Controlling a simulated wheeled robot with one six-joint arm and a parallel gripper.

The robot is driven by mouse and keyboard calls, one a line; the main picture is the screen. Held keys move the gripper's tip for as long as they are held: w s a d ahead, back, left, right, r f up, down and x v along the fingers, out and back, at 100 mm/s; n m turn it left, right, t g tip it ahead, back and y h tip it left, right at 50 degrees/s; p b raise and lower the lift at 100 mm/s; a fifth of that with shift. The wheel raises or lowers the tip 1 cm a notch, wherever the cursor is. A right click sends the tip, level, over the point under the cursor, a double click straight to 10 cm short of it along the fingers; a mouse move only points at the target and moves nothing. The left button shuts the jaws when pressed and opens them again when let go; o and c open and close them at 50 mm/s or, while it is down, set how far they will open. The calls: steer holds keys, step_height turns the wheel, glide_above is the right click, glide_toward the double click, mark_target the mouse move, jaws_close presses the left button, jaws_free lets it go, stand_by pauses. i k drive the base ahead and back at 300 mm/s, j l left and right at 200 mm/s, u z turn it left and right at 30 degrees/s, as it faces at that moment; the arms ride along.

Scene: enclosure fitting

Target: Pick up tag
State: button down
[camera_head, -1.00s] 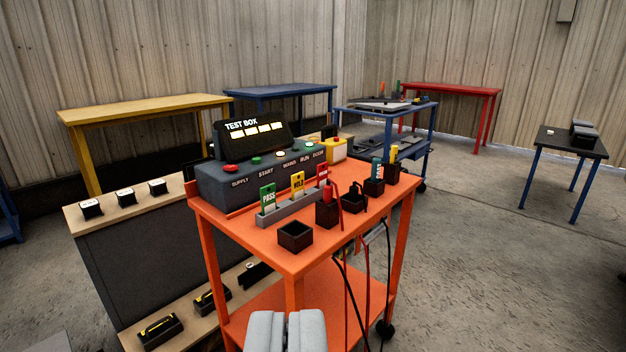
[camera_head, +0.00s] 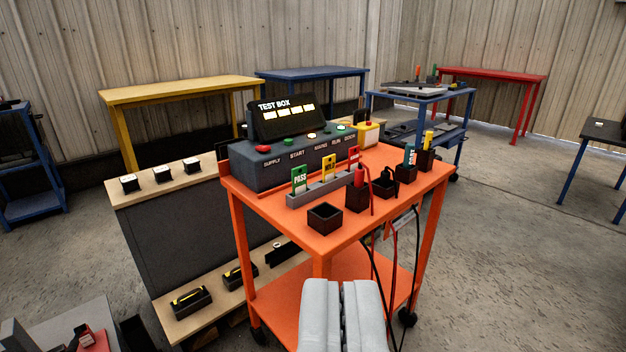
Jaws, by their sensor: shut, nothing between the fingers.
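Three tags stand upright in a grey holder (camera_head: 318,194) on the orange cart (camera_head: 285,217). My gripper (camera_head: 342,284) is shut and empty at the bottom middle of the view. It is in front of the cart, apart from the tags.
The test box (camera_head: 290,150) stands behind the tags. An empty black bin (camera_head: 325,219) and other black holders (camera_head: 357,197) stand in front and to the right. Cables (camera_head: 394,270) hang off the cart's right front. A wooden-topped bench (camera_head: 165,183) stands to the left.

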mark_target(299, 174)
steer(key=i+l+u, duration=0.15)
steer(key=i, duration=0.35)
steer(key=i+l+u, duration=0.15)
steer(key=i, duration=0.3)
